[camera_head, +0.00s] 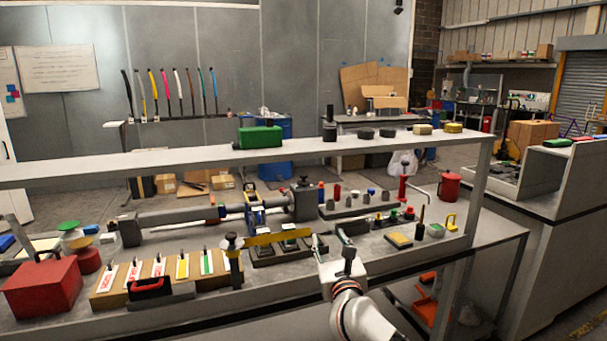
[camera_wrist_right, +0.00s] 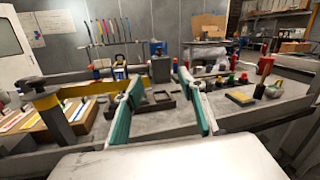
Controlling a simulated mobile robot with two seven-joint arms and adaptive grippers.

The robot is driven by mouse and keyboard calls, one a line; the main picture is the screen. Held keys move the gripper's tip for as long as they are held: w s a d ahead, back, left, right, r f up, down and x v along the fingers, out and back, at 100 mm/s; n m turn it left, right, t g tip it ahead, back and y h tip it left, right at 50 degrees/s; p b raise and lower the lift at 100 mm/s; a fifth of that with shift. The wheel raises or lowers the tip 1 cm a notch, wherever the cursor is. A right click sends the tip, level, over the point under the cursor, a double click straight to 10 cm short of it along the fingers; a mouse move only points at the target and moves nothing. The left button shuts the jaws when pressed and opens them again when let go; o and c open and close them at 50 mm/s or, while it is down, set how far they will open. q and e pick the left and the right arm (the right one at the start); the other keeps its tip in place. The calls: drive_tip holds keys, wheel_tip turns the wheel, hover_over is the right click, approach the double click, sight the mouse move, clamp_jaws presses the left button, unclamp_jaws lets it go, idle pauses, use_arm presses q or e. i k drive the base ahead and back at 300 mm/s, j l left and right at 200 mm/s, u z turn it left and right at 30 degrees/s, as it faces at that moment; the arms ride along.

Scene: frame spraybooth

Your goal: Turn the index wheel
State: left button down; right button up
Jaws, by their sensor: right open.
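I cannot tell for certain which part is the index wheel. A dark round knob (camera_head: 231,240) tops a short post at the left end of a yellow bar (camera_head: 277,236). In the right wrist view the same knob (camera_wrist_right: 34,86) stands at the left, clear of the fingers. A long grey shaft fixture (camera_head: 190,215) lies behind, with a dark block (camera_head: 303,203) at its right end. My right gripper (camera_head: 330,238) is open and empty over the bench's front, right of the bar. Its green-padded fingers (camera_wrist_right: 160,88) spread around empty space. My left gripper is out of view.
A red box (camera_head: 42,288) and a board of coloured cards (camera_head: 158,274) stand at the left. Small knobs, a yellow pad (camera_head: 398,240) and a red can (camera_head: 449,186) are at the right. A shelf (camera_head: 340,142) crosses above the bench.

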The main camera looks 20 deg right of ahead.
sight(302, 183)
drive_tip(key=i+l, duration=0.2)
drive_tip(key=i, duration=0.25)
drive_tip(key=i+l, duration=0.2)
drive_tip(key=i, duration=0.3)
drive_tip(key=i+l, duration=0.2)
drive_tip(key=i, duration=0.25)
